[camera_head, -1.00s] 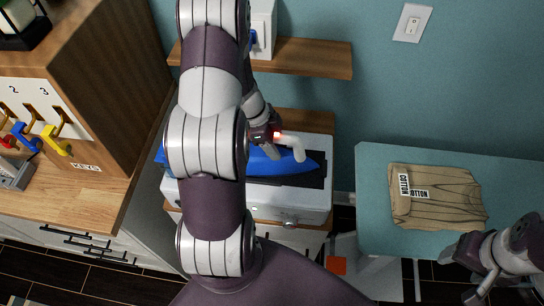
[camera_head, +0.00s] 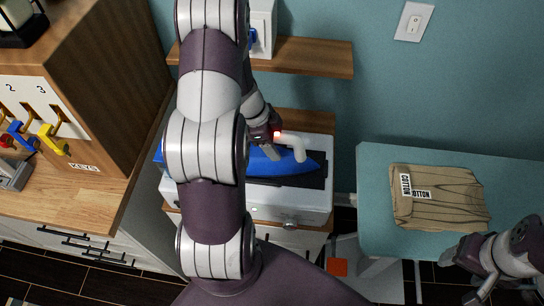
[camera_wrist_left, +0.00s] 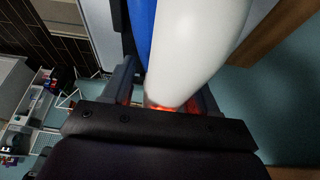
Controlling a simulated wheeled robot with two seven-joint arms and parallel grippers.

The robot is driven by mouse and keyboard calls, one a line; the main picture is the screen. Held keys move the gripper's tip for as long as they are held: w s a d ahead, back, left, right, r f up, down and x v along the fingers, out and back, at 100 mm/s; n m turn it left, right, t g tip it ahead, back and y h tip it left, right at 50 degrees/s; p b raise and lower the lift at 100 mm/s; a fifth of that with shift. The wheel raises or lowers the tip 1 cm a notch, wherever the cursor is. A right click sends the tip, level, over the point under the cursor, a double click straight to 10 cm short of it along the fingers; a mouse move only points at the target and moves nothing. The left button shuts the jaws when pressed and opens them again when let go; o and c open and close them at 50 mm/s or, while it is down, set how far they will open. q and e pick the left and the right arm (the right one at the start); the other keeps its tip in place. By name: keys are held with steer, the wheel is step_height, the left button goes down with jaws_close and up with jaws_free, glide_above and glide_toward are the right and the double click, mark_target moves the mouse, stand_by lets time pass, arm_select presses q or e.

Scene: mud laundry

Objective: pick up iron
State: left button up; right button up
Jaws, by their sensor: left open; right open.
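The iron (camera_head: 290,163) has a blue body and a white handle (camera_head: 297,146). It rests on its dark pad on the white station against the wall, and my left arm hides its left part. My left gripper (camera_head: 272,144) is at the iron's handle, with its jaws open. In the left wrist view the white handle (camera_wrist_left: 195,45) passes between the two fingers of my left gripper (camera_wrist_left: 162,92), with the blue body (camera_wrist_left: 145,35) beside it. My right gripper (camera_head: 478,272) is open and empty at the lower right, near the ironing board's front edge.
A teal ironing board (camera_head: 376,215) on the right carries a folded brown garment (camera_head: 445,200). A wooden shelf (camera_head: 315,57) is on the wall above the iron. A wooden key cabinet (camera_head: 105,85) and counter (camera_head: 75,200) stand at left.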

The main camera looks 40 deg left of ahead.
arm_select(q)
jaws_close()
steer(key=shift+w, duration=0.1)
steer(key=shift+r, duration=0.1)
